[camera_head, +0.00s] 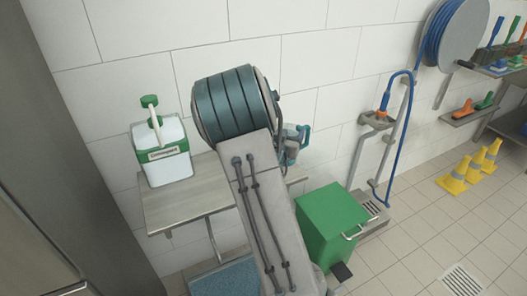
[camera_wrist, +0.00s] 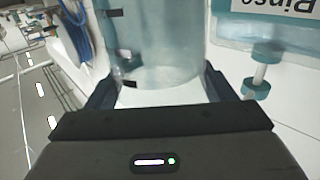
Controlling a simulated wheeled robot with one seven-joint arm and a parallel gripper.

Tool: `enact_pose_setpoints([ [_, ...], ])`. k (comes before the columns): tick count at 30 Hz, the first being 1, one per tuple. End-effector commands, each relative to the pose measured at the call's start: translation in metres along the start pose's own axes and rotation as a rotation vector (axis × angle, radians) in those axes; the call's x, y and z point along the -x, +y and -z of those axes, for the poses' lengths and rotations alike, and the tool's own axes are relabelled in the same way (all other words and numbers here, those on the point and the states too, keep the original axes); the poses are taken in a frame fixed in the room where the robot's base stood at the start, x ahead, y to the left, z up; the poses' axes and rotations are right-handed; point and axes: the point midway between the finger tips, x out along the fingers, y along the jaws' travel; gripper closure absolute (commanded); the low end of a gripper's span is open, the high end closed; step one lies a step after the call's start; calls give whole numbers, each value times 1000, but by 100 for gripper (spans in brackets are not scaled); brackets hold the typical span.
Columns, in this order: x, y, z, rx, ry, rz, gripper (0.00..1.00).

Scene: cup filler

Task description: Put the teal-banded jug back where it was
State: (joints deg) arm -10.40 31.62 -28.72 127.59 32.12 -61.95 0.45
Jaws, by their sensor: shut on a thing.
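The jug (camera_wrist: 165,45) is see-through with a teal tint and fills the space between my fingers in the wrist view. My gripper (camera_wrist: 160,84) is shut on it, with one dark finger on each side. In the head view only a small teal part of the jug (camera_head: 303,133) shows to the right of my arm, above the right end of the steel shelf. My arm hides most of the jug and gripper there. I cannot tell whether the jug touches the shelf.
A white and green pump container (camera_head: 162,158) stands on the steel shelf (camera_head: 180,205), left of my arm. A teal-labelled container (camera_wrist: 275,28) is close beside the jug in the wrist view. A green bin (camera_head: 325,220) stands right of my arm.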

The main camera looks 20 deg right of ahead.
Motion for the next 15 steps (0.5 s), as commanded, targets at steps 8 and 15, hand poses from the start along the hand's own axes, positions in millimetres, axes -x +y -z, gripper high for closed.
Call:
enact_pose_setpoints([
  [8, 3, -56, -32, 3, -1, 3, 63],
  [15, 4, -73, -45, 1, 0, 2, 63],
])
